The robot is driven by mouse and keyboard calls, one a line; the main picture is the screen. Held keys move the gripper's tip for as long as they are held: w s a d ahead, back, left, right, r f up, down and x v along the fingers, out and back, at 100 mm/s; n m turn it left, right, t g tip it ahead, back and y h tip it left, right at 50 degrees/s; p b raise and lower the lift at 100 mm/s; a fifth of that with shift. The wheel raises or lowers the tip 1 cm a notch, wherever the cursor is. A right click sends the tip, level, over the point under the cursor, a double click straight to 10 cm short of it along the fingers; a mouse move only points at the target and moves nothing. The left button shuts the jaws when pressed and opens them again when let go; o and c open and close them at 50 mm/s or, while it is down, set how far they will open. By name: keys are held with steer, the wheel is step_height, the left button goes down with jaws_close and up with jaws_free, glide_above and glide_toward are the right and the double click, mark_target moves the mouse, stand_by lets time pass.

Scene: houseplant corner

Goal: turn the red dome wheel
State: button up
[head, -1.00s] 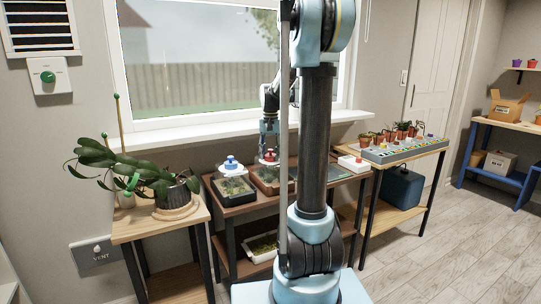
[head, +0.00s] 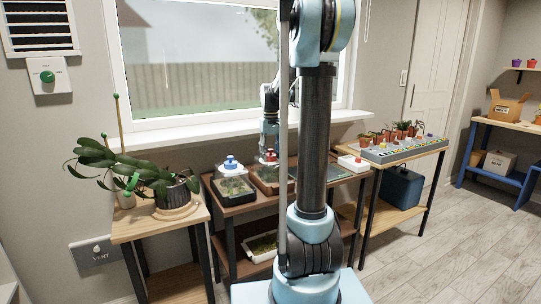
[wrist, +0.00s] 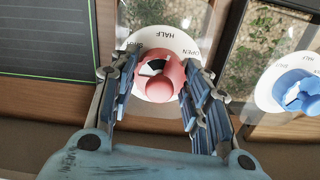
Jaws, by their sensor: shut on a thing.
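The red dome wheel (wrist: 160,76) sits on a white dial marked SHUT, HALF and OPEN in the wrist view. Its round knob points toward my palm. My gripper (wrist: 162,78) has its fingers on both sides of the wheel and is shut on it. In the head view my gripper (head: 269,146) points down onto the red wheel (head: 270,156), on top of the clear dome over a brown tray (head: 268,187). The wheel's underside is hidden by the dial and fingers.
A blue wheel (head: 230,162) tops the neighbouring dome on the left. A leafy plant (head: 120,170) on a wooden stand is further left. A grey panel with coloured buttons (head: 405,150) and small pots is at the right. A window sill runs behind.

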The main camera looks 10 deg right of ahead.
steer(key=shift+n, duration=1)
steer(key=o, duration=1.1)
steer(key=shift+r, duration=0.1)
step_height(320, 180, up, 12)
steer(key=shift+w+f, duration=0.1)
steer(key=shift+f, duration=0.05)
